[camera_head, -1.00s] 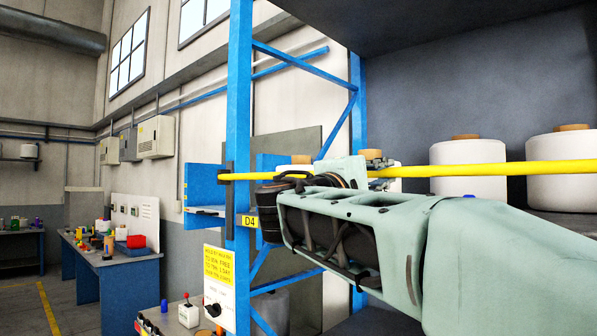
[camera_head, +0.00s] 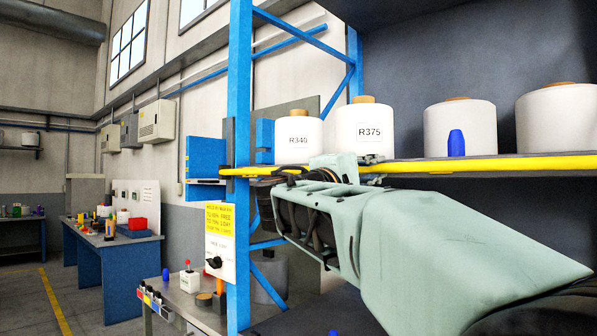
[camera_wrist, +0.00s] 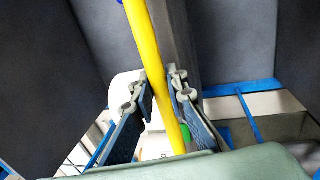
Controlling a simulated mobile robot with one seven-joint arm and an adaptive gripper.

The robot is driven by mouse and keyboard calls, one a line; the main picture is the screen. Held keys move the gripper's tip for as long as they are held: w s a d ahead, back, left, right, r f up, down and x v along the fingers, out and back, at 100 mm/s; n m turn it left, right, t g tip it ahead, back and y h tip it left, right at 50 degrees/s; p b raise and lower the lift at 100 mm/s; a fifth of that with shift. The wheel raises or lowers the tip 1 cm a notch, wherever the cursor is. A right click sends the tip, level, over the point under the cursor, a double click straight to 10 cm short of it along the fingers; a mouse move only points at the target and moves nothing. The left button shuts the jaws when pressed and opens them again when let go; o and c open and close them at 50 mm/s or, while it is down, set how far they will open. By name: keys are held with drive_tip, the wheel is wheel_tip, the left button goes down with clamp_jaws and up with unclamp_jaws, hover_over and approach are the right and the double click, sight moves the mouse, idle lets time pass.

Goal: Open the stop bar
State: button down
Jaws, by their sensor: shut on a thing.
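The stop bar is a long yellow bar (camera_head: 480,166) that crosses the front of the rack at about shelf-edge height, below the bobbins. Its left end meets a dark fitting on the blue post (camera_head: 240,100). In the wrist view the yellow bar (camera_wrist: 145,45) runs between the two fingers of my gripper (camera_wrist: 161,92), which is shut on it. In the head view my arm reaches along the bar from the lower right and hides part of its underside. The finger contact is mostly hidden there.
White bobbins R340 (camera_head: 298,141) and R375 (camera_head: 365,130) stand behind the bar, with two more (camera_head: 460,118) (camera_head: 560,115) to the right. A sign with a knob (camera_head: 220,245) hangs by the post. A blue bench (camera_head: 110,250) stands at left, with open floor before it.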

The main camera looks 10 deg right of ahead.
drive_tip(key=shift+f+b, duration=0.9)
drive_tip(key=shift+f, duration=0.4)
drive_tip(key=c, duration=1.9)
unclamp_jaws()
drive_tip(key=shift+c, duration=0.2)
drive_tip(key=shift+r, duration=0.15)
wheel_tip(320, 180, up, 10)
drive_tip(key=shift+r, duration=0.1)
